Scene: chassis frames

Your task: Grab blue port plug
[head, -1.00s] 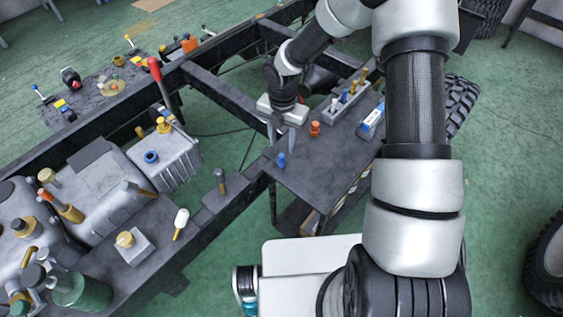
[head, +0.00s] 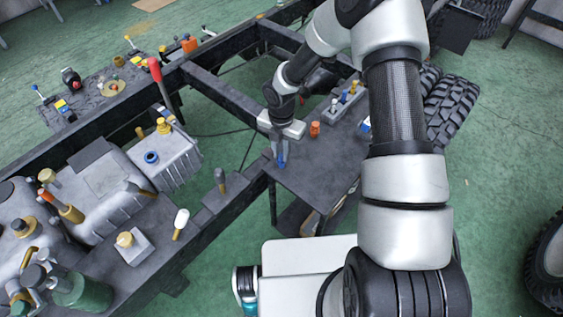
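The blue port plug (head: 281,162) stands near the left edge of the dark side table (head: 318,176). My gripper (head: 281,155) points down right over the plug, with its fingers beside the plug's upper part. The fingers partly hide the plug. At this size I cannot tell whether they touch it or have closed on it. A blue-ringed port (head: 151,157) shows on top of the grey metal housing (head: 172,160) to the left.
An orange plug (head: 315,129) stands to the right of my gripper. A grey tray (head: 345,105) with several small plugs lies behind it, and a blue-and-white item (head: 365,125) is partly hidden by my arm. A black frame rail (head: 225,90) runs behind and left.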

